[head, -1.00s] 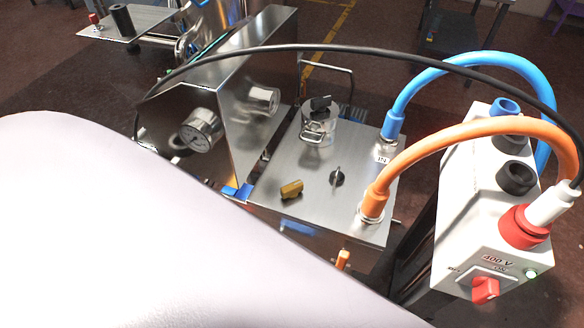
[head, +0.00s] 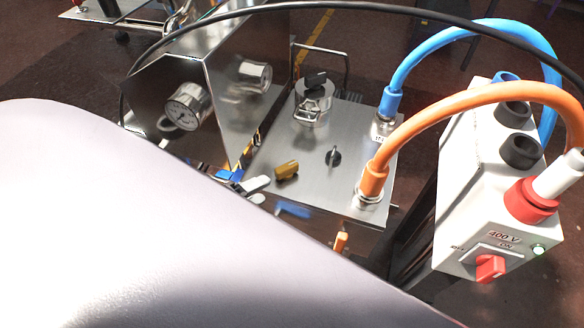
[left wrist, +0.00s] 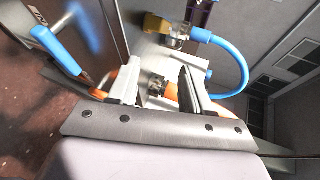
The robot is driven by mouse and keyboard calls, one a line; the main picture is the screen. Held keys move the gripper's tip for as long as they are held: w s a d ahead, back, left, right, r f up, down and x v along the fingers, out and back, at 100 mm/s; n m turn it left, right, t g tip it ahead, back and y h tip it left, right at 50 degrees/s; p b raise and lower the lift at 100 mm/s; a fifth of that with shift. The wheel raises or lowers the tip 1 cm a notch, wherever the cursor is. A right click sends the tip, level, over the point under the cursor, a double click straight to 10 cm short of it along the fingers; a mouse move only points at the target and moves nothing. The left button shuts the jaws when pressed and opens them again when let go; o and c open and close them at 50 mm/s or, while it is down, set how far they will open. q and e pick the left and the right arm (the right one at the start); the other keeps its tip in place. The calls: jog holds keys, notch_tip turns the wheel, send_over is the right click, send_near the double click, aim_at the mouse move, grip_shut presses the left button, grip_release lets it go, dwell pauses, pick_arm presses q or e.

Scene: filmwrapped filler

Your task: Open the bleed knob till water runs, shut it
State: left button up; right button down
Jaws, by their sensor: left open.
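A brass-coloured knob (head: 287,170) sits near the front left of a steel top plate (head: 310,180). I cannot read a label that tells which is the bleed knob. My left gripper (head: 260,190) is at the plate's front left edge, just left of the brass knob, and looks apart from it. In the left wrist view the left gripper (left wrist: 158,84) is open, with a metal and orange fitting (left wrist: 157,90) seen between its fingers. No running water shows. My right gripper is out of view.
A blue hose (head: 410,65) and an orange hose (head: 430,125) rise from the plate's right side. A black cable arches over the scene. A white 400 V box (head: 475,200) with a red switch stands at right. A gauge (head: 187,106) is on the left housing.

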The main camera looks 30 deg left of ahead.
aim_at(285, 167)
pick_arm(q)
jog(key=shift+w+a+f+m+g+h+b, duration=0.2)
jog(key=shift+w+a+m+h+b, duration=0.55)
jog(key=shift+m, duration=2.75)
jog(key=shift+w+a+r+m+g+h+b, duration=0.15)
jog(key=shift+w+a+m+g+h, duration=0.6)
jog(key=shift+m, duration=2.75)
jog(key=shift+w+a+f+m+t+h+b, duration=0.3)
jog(key=shift+w+m, duration=0.9)
jog(key=shift+m, duration=2.3)
jog(key=x, duration=0.8)
jog(key=shift+d, duration=0.15)
jog(key=shift+g+x, duration=0.25)
jog(key=shift+x, duration=0.65)
grip_shut()
